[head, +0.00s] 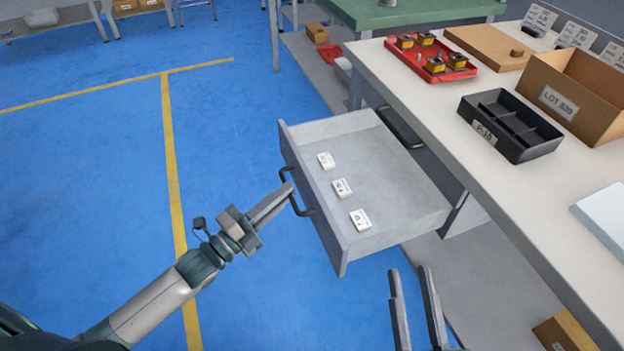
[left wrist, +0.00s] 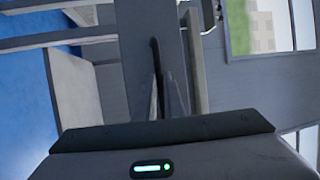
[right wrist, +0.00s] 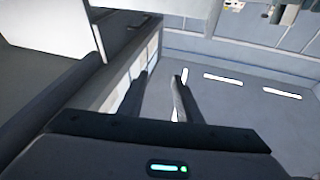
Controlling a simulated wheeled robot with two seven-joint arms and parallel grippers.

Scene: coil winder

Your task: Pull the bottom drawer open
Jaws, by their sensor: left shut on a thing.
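The grey drawer (head: 400,215) is pulled well out from under the white worktop, with several white labelled pieces lying inside. Its dark bar handle (head: 304,207) is on the front panel. My left gripper (head: 287,190) reaches in from the left and is shut on this handle. In the left wrist view the fingers (left wrist: 168,92) close up to the dark handle bar (left wrist: 156,58). My right gripper (head: 411,270) is open and empty, below the drawer's near side in the head picture; it also shows open in the right wrist view (right wrist: 163,76).
A dark bar (head: 400,127) shows under the worktop edge above the drawer. On the white worktop (head: 470,125) are a red tray (head: 405,55), a black divided tray (head: 540,140) and a cardboard box (head: 600,75). Blue floor left of the drawer is clear.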

